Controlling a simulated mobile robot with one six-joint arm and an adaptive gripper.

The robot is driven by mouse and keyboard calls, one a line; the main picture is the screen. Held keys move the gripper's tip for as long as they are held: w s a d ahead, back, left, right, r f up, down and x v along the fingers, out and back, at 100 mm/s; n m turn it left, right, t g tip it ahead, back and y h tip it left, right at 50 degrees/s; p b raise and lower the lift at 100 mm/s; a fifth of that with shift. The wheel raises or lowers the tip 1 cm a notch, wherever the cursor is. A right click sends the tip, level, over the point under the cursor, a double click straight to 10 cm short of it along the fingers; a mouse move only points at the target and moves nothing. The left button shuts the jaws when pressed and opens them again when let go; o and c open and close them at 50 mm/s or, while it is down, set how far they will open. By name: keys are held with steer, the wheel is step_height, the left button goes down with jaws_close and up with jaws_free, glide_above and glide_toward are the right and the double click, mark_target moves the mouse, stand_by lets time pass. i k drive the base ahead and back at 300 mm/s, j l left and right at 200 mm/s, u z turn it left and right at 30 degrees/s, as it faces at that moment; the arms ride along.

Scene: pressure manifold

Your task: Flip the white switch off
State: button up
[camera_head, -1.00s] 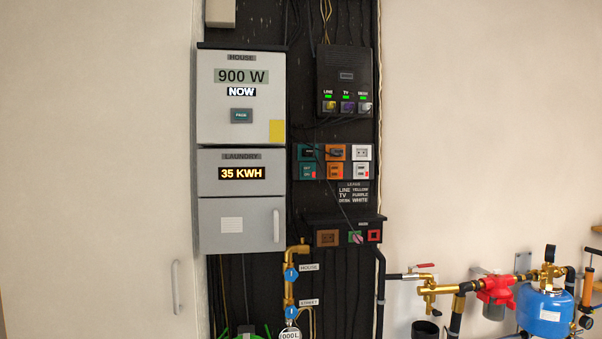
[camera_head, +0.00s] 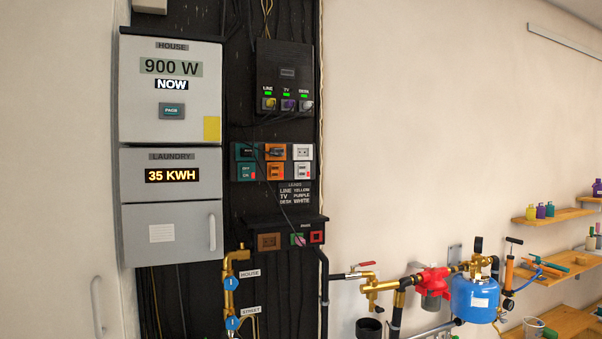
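The white switch (camera_head: 302,170) sits on a dark panel at the right end of the lower row, under a white socket (camera_head: 302,152). A small red mark shows low on its face; its exact rocker position is too small to tell. An orange switch (camera_head: 275,171) and a teal switch (camera_head: 246,172) are to its left, under an orange socket (camera_head: 275,152) and a teal socket (camera_head: 246,152). Dark plugs seem to be in the teal and orange sockets; the white socket looks empty. My gripper is not in view.
A black box (camera_head: 284,75) with cables hangs above the switches. A shelf (camera_head: 285,221) with coloured sockets is below. Grey meter cabinets (camera_head: 170,90) stand left. Brass pipes, a red pump part (camera_head: 433,281) and a blue tank (camera_head: 474,298) are lower right. Wooden shelves (camera_head: 555,215) are far right.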

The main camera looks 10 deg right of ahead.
mark_target(302, 168)
steer(key=i+l, duration=0.45)
steer(key=i, duration=0.15)
steer(key=i+l, duration=0.5)
steer(key=i+z, duration=0.05)
steer(key=i, duration=0.05)
